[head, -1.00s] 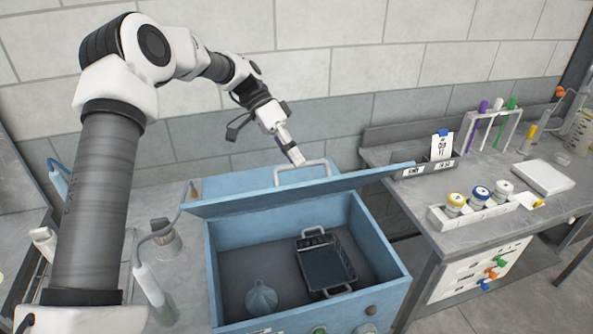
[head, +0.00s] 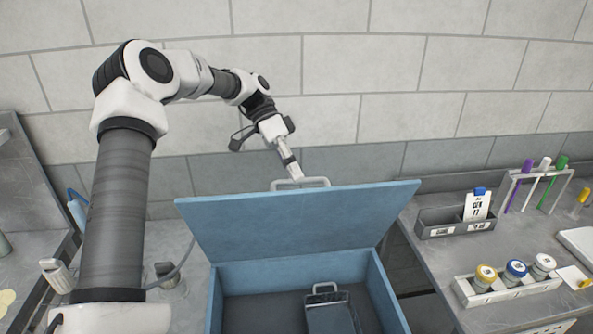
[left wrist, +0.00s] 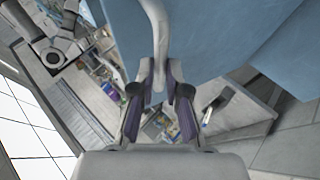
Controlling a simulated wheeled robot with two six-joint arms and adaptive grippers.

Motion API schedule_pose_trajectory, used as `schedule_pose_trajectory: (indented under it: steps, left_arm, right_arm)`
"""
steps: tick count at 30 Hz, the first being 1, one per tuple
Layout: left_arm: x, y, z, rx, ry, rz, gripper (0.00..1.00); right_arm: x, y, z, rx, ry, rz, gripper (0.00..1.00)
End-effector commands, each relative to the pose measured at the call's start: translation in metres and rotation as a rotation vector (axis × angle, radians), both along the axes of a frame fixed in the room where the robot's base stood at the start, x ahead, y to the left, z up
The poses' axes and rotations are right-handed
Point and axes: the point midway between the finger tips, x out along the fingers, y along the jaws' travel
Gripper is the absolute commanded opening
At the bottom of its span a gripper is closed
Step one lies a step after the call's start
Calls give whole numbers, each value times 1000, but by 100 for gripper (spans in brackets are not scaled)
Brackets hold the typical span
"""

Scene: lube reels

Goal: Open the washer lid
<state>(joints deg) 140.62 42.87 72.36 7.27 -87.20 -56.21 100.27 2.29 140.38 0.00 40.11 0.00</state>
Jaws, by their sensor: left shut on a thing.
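The blue washer lid (head: 300,225) stands raised and tilted up at the back of the blue washer box (head: 250,278). A pale bar handle (head: 318,182) sits at the lid's upper edge. My left gripper (head: 294,176) is at the handle's left part and is shut on it. In the left wrist view, the handle (left wrist: 158,40) runs between the two fingers of my left gripper (left wrist: 159,88), with the blue lid (left wrist: 215,35) behind. My right gripper is in neither view.
A dark basket (head: 330,312) sits inside the box. The right bench holds a grey card bin (head: 440,222), a rack of colored tubes (head: 540,185) and a tray of capped jars (head: 500,290). A tiled wall (head: 400,90) stands behind the lid.

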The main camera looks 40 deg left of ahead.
Motion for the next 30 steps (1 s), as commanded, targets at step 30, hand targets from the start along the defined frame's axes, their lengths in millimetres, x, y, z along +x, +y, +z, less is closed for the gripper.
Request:
schedule_pose_trajectory:
  steps: [30]
  left_arm:
    - [3,16,9,11,1,4,39]
  right_arm:
    - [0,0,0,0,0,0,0]
